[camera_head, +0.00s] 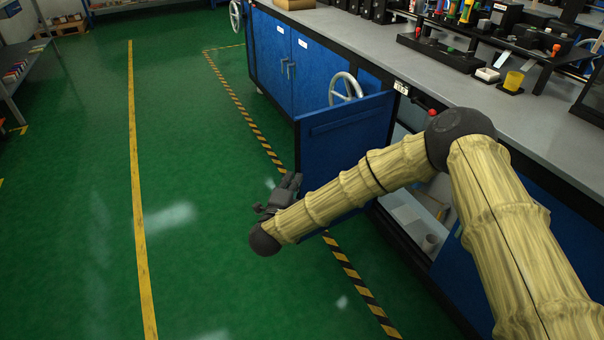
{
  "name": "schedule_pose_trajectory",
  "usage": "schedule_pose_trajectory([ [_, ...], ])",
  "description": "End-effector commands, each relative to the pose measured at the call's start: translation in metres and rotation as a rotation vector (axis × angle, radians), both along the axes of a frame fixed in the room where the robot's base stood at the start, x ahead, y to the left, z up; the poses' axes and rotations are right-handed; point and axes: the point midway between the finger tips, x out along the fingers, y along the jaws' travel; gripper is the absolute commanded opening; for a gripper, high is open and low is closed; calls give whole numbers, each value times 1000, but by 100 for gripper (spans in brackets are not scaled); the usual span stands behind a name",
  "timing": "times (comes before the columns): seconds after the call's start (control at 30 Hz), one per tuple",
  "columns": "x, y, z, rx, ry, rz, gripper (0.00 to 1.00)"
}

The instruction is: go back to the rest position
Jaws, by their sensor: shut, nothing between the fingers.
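My gripper (281,190) is at the end of my arm, in the middle of the head view. It is small and dark here, shut and empty. It is over the green floor, close to the left edge of an open blue cabinet door (343,135). I cannot tell whether it touches the door. My arm, in a yellowish sleeve, reaches in from the lower right and crosses in front of the door's lower part and the open cabinet (405,205).
A long grey workbench (380,40) with tools and small boxes runs along the right. Blue cabinets (270,50) with a handwheel (345,88) are below it. A striped floor line (240,112) runs beside them. The green floor (190,150) on the left is clear.

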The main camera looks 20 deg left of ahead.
Motion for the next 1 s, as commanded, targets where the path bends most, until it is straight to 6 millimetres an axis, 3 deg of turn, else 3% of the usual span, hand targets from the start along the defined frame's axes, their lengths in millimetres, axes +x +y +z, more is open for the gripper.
schedule_pose_trajectory([
  [0.27,-7,1,-3,-11,5,5,0],
  [0.37,-14,-7,-21,-69,38,45,0],
  [0.47,-28,-23,-56,-184,105,125,0],
  [0.7,-89,-94,-157,-521,325,363,0],
  [1.0,-189,-207,-244,-846,609,629,0],
])
